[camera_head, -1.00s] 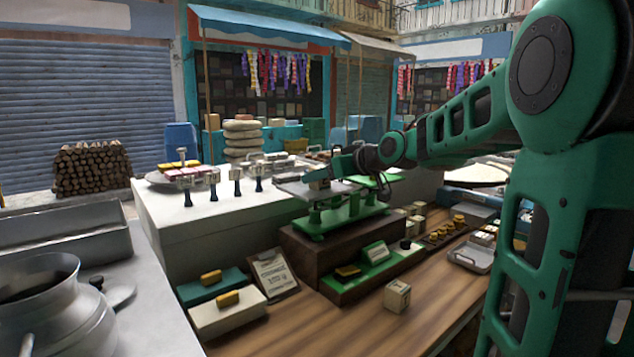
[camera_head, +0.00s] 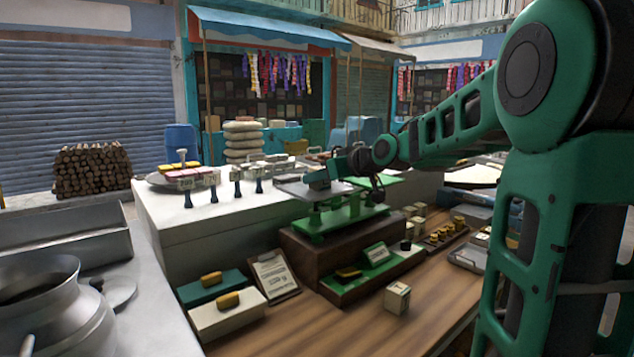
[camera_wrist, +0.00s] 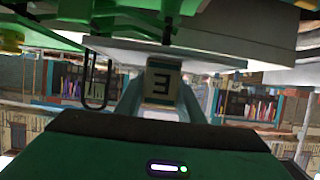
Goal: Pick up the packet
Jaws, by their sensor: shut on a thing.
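The packet (camera_wrist: 162,86) is a small pale block with a dark band and a dark figure that reads like a 3 upside down. In the wrist view it sits between the two grey-blue fingers of my gripper (camera_wrist: 161,80), which is shut on it. The wrist picture appears upside down, and the scale's flat pan (camera_wrist: 215,57) lies right against or very near the packet. In the head view my gripper (camera_head: 318,182) is at the pan of the green balance scale (camera_head: 335,220), and the packet cannot be made out there.
Another cream packet (camera_head: 397,298) stands on the wooden counter (camera_head: 345,325). A green-lined tray (camera_head: 375,272) lies in front of the scale. Dark-handled stamps (camera_head: 237,187) stand left of the gripper. Small boxes and a metal tray (camera_head: 468,257) are at right. The front counter has free room.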

